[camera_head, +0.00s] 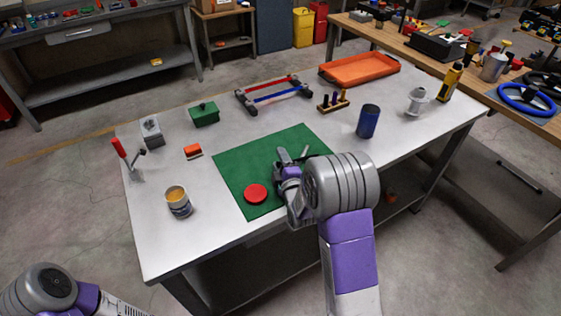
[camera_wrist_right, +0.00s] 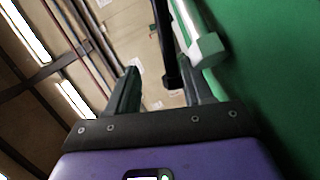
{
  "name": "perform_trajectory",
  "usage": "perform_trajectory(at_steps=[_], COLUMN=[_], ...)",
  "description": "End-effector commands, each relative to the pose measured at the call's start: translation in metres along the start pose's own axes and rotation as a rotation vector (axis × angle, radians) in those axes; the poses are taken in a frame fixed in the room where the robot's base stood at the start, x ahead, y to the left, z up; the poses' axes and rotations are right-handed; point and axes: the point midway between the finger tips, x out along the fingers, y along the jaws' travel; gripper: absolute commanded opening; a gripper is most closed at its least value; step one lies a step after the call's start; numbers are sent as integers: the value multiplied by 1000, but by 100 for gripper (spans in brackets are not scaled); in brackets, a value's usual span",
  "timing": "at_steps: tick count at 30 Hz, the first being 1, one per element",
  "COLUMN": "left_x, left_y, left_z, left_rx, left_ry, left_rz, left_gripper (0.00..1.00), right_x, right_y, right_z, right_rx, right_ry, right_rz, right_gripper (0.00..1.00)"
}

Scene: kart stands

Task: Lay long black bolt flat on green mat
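The green mat (camera_head: 232,172) lies on the grey table, and its surface fills the right of the right wrist view (camera_wrist_right: 270,70). My right gripper (camera_head: 288,165) is low over the mat, turned sideways. Its fingers (camera_wrist_right: 160,92) stand apart in the wrist view. A long black bolt (camera_wrist_right: 163,40) shows between them, nearer the mat-side finger and clear of the other. Whether it touches the mat is unclear. A silver hex-headed bolt (camera_wrist_right: 206,48) lies beside it along the mat. In the head view my gripper largely hides the black bolt. My left gripper is out of view.
A red disc (camera_head: 256,193) lies on the mat left of my right gripper. A wooden bolt rack (camera_head: 334,106), a blue cup (camera_head: 369,121) and a red-and-blue frame (camera_head: 273,94) stand behind. A can (camera_head: 177,200) stands left of the mat.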

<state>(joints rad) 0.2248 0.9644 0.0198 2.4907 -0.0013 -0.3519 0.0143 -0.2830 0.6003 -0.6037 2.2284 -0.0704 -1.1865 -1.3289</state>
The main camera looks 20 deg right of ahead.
Motion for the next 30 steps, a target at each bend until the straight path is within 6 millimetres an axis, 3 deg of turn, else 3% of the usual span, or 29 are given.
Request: perform_trajectory(at_steps=[7,21,30], left_x=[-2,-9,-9], left_y=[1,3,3], left_z=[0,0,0], left_rx=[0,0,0], left_ry=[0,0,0], left_rz=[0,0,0], left_gripper=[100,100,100], right_x=[-9,-71,-76], right_y=[0,0,0], right_z=[0,0,0], right_rx=[1,1,0], right_ry=[0,0,0], right_rz=[-1,0,1], right_gripper=[50,50,50])
